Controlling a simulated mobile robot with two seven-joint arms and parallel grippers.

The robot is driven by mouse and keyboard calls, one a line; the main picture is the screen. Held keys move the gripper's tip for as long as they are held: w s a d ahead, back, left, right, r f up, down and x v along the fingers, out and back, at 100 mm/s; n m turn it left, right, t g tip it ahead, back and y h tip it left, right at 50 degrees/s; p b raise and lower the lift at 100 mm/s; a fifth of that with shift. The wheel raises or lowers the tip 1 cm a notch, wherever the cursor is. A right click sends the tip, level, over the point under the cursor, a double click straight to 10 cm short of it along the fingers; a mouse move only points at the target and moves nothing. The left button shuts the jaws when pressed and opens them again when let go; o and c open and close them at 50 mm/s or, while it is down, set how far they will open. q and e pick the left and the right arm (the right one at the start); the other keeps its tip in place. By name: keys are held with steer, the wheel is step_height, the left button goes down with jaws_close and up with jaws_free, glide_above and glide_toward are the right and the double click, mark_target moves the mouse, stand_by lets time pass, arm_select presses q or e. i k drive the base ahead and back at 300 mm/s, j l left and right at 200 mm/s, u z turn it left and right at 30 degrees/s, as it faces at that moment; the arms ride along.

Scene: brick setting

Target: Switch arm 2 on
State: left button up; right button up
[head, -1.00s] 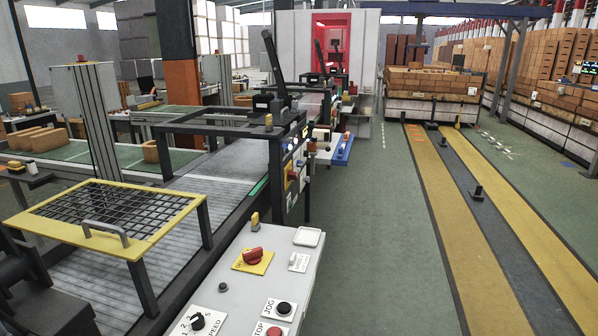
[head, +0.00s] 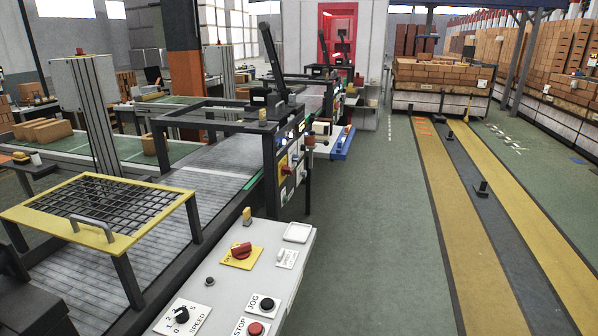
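A light grey control panel (head: 222,278) stands in front of me at the bottom middle. On it is a red rotary switch (head: 241,249) on a yellow plate, with a small white label plate (head: 286,258) to its right. A second red rotary switch (head: 285,170) on a yellow plate sits on the side of the dark machine frame farther back. I cannot read which switch, if any, belongs to arm 2. The panel also has a black speed knob (head: 181,315), a black jog button (head: 267,304) and a red stop button (head: 255,328). Neither gripper is in view.
A yellow-framed mesh guard (head: 98,207) with a handle stands left of the panel, over a grey roller conveyor (head: 120,268). Dark frames (head: 190,122) span the conveyor behind. The green floor (head: 375,260) right of the panel is clear. Brick stacks (head: 440,75) stand farther back.

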mark_target(285, 170)
steer(key=i+l, duration=0.15)
steer(key=l, duration=0.15)
steer(key=i+l+u, duration=0.1)
steer(key=i+l, duration=0.2)
steer(key=l, duration=0.25)
steer(key=i+l+u, duration=0.15)
steer(key=i+l, duration=0.2)
steer(key=i+l+u, duration=0.1)
steer(key=i+l, duration=0.2)
steer(key=i+l+u, duration=0.15)
steer(key=i+l, duration=0.15)
steer(key=l, duration=0.25)
steer(key=i+l+u, duration=0.15)
steer(key=i+l, duration=0.15)
steer(key=l, duration=0.15)
steer(key=i+l, duration=0.15)
steer(key=l, duration=0.2)
steer(key=i+l+u, duration=0.1)
steer(key=l, duration=0.2)
steer(key=i+l, duration=0.15)
steer(key=l, duration=0.2)
steer(key=i+l, duration=0.15)
steer(key=l, duration=0.2)
steer(key=u, duration=0.05)
